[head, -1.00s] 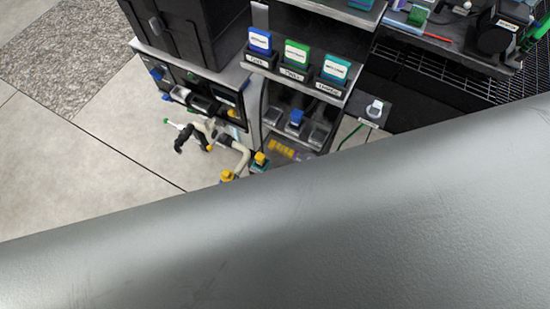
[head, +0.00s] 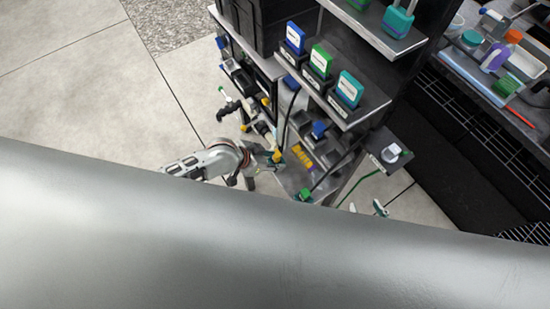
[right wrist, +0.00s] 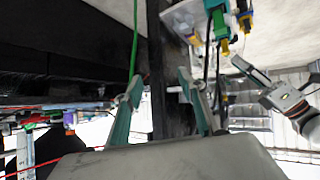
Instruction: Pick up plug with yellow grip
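In the head view, a yellow grip (head: 278,157) shows beside the tips of my left gripper (head: 264,169); I cannot tell whether they touch. The left gripper reaches in from the left, low in front of the rack, and its fingers look spread. In the right wrist view, yellow-ended plugs (right wrist: 225,47) hang at the upper right, and my left gripper (right wrist: 275,72) is below and right of them. My right gripper (right wrist: 160,95) is open and empty there, with teal fingers apart; in the head view only a fingertip (head: 380,208) shows past my arm.
The rack (head: 345,112) holds blue, green and teal labelled blocks. A green connector (head: 305,194) and a green cable (head: 358,184) are near its lower edge. A side bench (head: 525,125) with bottles stands at the right. The floor at left is clear.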

